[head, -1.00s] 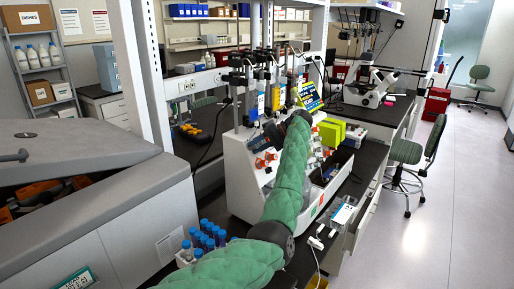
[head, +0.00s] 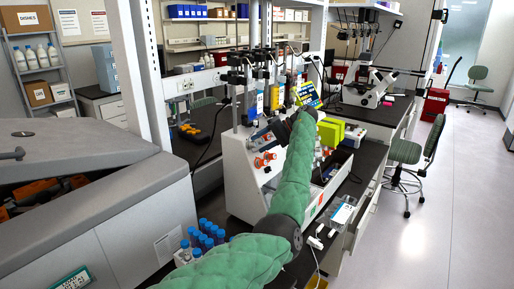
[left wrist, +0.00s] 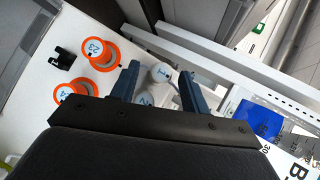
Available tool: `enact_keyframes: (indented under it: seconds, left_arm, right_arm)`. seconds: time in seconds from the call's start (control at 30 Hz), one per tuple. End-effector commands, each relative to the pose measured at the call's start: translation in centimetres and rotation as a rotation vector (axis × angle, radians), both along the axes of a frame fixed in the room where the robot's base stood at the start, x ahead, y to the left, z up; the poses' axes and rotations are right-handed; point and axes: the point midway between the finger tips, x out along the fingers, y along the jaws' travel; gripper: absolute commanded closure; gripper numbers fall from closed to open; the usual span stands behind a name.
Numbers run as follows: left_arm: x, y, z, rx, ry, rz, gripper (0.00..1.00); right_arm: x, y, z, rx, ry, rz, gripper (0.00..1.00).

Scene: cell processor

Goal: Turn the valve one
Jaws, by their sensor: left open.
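The white cell processor (head: 237,165) stands on the dark bench, with orange-ringed valves on its sloped front. In the left wrist view, a pale round knob marked 1 (left wrist: 161,73), valve one, shows between the two fingers of my left gripper (left wrist: 158,87). The fingers are apart, one on each side of it; I cannot tell whether they touch it. A second pale knob (left wrist: 145,98) lies close by, partly hidden by the gripper body. Two orange-ringed valves (left wrist: 101,52) sit to the left. In the head view my left gripper (head: 271,132) is at the processor's upper front, largely hiding valve one.
Blue-capped tubes (head: 207,235) stand in a rack in front of the processor. A large grey machine (head: 120,210) fills the left. A clear box (head: 342,212) lies at the bench's right edge. Metal posts and clamps rise behind the processor.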

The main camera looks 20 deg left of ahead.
Motion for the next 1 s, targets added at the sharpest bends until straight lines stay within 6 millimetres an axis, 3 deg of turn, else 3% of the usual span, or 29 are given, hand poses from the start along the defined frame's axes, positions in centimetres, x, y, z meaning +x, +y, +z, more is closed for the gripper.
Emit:
enact_keyframes:
  seconds: [0.2,0.4,1.0]
  left_arm:
    - [1.0,-2.5,1.3,-0.002,0.0,-0.002,0.54]
    - [1.5,-3.8,2.2,-0.002,0.0,-0.001,0.54]
    - [1.6,-4.3,2.6,-0.001,0.0,-0.001,0.54]
  right_arm:
    - [0.4,0.4,1.6,0.004,0.015,-0.005,0.47]
    - [0.6,0.7,2.8,0.006,0.025,-0.007,0.47]
    - [0.6,0.9,3.2,0.008,0.028,-0.009,0.47]
